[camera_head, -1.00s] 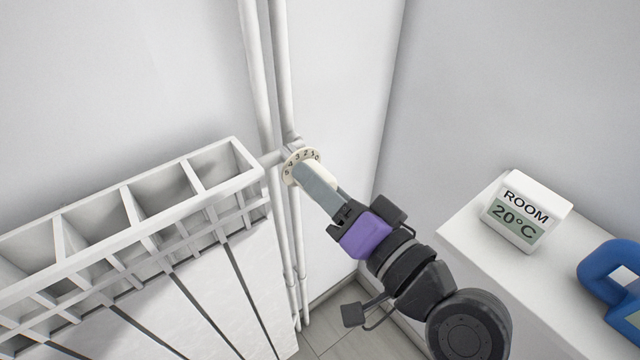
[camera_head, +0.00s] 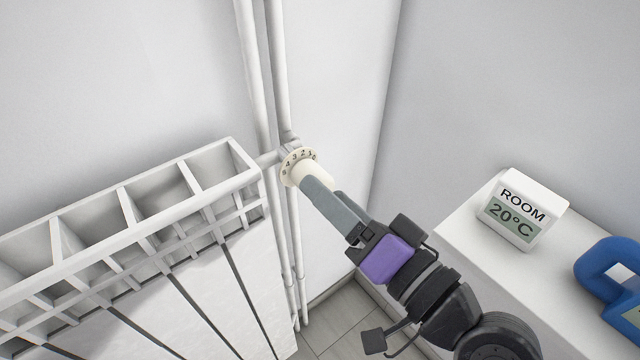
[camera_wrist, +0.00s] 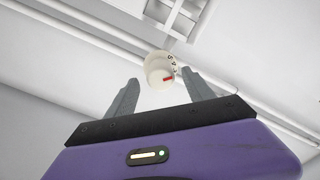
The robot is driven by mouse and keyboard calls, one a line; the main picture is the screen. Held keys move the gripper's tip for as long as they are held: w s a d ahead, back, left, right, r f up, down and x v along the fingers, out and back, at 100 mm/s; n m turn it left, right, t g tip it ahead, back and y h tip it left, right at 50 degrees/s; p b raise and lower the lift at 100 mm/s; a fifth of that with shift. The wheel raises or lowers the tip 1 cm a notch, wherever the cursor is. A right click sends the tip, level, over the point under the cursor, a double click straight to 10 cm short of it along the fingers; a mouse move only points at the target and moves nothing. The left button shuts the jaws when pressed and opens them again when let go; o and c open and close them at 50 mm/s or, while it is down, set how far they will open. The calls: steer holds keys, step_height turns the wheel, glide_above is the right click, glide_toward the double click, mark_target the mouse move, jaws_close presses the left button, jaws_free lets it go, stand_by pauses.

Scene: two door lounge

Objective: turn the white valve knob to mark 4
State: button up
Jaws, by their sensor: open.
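The white valve knob (camera_head: 312,178) sits on the pipe at the radiator's right end, with a numbered dial ring (camera_head: 291,158) behind it. In the wrist view the knob (camera_wrist: 158,68) shows a red mark on its front, and some dial numbers show at its right side. Which number the red mark points at, I cannot tell. My gripper (camera_head: 318,196) is in front of the knob, lower right of it in the head view.
A white radiator (camera_head: 215,190) stands at the left, and white vertical pipes (camera_head: 283,70) run along the wall corner. At the right a white shelf (camera_head: 460,225) holds a room display reading 20°C (camera_head: 522,212) and a blue object (camera_head: 605,275).

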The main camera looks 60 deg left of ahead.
steer(key=shift+w+d, duration=0.15)
steer(key=shift+d, duration=0.9)
steer(key=shift+w+d, duration=0.1)
steer(key=shift+d, duration=0.95)
steer(key=w+d+f+m+t+h+p, duration=0.1)
steer(key=d+f+m+t+h+p, duration=0.15)
steer(key=d+f+m+t, duration=0.4)
steer(key=w+d+f+m+t+h+p, duration=0.1)
steer(key=d+f+t+h+p, duration=0.2)
steer(key=d, duration=0.6)
steer(key=w+d+f+m+t+h+p, duration=0.1)
steer(key=d+f+m+t+h, duration=0.35)
steer(key=d, duration=0.35)
steer(key=s+d+t+h+p, duration=0.2)
steer(key=s+d+h, duration=0.45)
steer(key=d, duration=0.65)
steer(key=s+d+r+n+p, duration=0.1)
steer(key=s+d+r, duration=0.2)
steer(key=s+r, duration=0.1)
steer(key=s+d+r+n+h+p, duration=0.1)
steer(key=s+d+r+n, duration=0.1)
steer(key=s, duration=0.5)
step_height(320, 180, up, 3)
steer(key=shift+s+d+f+t+p, duration=0.2)
steer(key=shift+s+d+t+p, duration=0.15)
steer(key=shift+d, duration=0.5)
